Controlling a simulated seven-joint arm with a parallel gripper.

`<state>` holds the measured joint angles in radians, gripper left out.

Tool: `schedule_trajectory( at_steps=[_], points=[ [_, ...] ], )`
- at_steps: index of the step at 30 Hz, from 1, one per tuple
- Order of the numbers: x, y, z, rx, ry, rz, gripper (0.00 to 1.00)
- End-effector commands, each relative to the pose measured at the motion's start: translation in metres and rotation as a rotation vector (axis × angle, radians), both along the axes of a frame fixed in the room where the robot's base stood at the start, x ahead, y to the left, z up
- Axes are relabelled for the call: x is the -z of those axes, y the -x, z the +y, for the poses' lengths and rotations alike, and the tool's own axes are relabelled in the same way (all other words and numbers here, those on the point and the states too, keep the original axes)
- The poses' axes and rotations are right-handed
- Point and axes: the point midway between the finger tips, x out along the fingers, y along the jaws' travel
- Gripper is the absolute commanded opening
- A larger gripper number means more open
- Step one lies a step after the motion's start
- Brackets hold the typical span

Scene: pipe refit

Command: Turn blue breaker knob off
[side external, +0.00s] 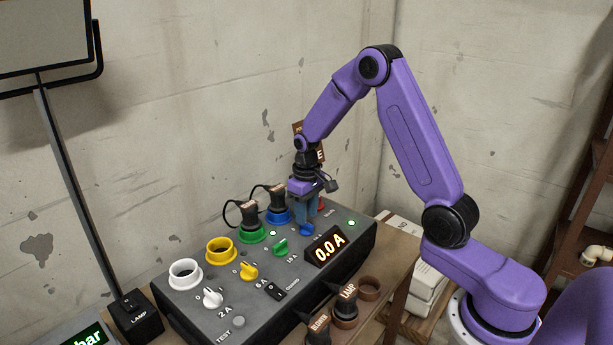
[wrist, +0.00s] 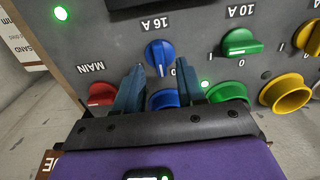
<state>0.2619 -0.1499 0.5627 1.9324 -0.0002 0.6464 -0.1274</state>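The blue breaker knob (wrist: 160,54), by the 16 A label, is on the grey panel just beyond my fingertips in the wrist view. Its raised grip runs roughly up and down in that picture. It also shows in the side view (side external: 306,230), below my gripper (side external: 306,214). My gripper (wrist: 160,74) is open, with its two blue fingers apart and nothing visibly held between them. The knob appears in line with the gap between the fingertips; I cannot tell whether they touch it.
The blue socket (side external: 279,216) and green socket (side external: 252,236) hold black plugs with cables. The red MAIN knob (wrist: 101,94) and green knob (wrist: 241,42) flank the blue one. The display (side external: 327,245) reads 0.0 A. Loose plugs and rings (side external: 370,288) stand in front.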

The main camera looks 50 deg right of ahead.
Motion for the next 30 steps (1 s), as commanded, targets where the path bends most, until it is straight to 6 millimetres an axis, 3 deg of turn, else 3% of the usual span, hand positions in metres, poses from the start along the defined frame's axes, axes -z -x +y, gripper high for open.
schedule_trajectory(
  at_steps=[12,18,24,30],
  points=[
    [-0.090,-0.001,0.000,-0.001,0.001,-0.007,0.39],
    [-0.125,-0.001,0.000,-0.002,0.001,-0.006,0.39],
    [-0.144,0.000,0.000,-0.002,0.001,-0.002,0.39],
    [-0.147,0.000,0.000,-0.001,0.000,-0.001,0.39]
  ],
)
